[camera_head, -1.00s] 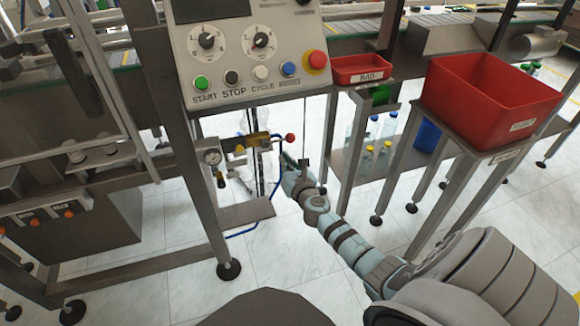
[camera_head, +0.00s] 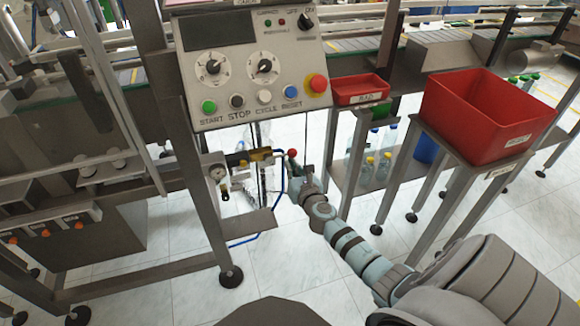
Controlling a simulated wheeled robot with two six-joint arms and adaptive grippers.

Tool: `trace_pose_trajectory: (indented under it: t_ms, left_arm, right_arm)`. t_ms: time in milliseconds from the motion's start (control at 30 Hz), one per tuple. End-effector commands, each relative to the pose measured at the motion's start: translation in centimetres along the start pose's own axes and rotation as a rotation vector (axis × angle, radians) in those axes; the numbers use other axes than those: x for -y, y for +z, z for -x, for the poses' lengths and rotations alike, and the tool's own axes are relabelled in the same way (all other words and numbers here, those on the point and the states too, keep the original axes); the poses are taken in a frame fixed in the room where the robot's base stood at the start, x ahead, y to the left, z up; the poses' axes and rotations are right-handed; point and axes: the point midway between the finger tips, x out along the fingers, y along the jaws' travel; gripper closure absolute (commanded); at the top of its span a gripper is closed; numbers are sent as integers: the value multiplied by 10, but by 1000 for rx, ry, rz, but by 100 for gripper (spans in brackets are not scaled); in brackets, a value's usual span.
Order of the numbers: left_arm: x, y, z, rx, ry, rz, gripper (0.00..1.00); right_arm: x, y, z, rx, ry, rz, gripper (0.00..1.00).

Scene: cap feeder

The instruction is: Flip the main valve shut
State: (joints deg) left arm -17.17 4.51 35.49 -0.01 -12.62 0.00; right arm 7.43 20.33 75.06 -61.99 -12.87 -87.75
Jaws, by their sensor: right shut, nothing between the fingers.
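The main valve (camera_head: 262,155) is a small yellow body on the pipe under the control panel. A red ball knob (camera_head: 293,153) shows just to its right, at about the same height. My right gripper (camera_head: 291,165) is shut and empty, its tips just below the red knob. I cannot tell whether they touch it. The gripper partly hides what lies behind it. My left gripper is not in view.
The control panel (camera_head: 250,60) with knobs and buttons overhangs the valve. A small red tray (camera_head: 360,90) and large red bin (camera_head: 480,112) stand to the right. Bottles stand on a low shelf.

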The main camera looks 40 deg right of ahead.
Motion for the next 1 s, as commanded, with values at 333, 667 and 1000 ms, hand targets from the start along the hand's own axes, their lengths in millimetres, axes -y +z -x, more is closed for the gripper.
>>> trace_pose_trajectory:
  t_ms: [333, 667, 1000]
  left_arm:
    - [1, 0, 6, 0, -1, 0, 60]
    - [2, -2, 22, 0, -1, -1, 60]
    - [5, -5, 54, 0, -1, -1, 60]
  right_arm:
    - [1, 4, 0, 0, -7, 49, 100]
    - [3, 16, 2, 0, -26, 181, 100]
    - [3, 39, 6, 0, -69, 485, 100]
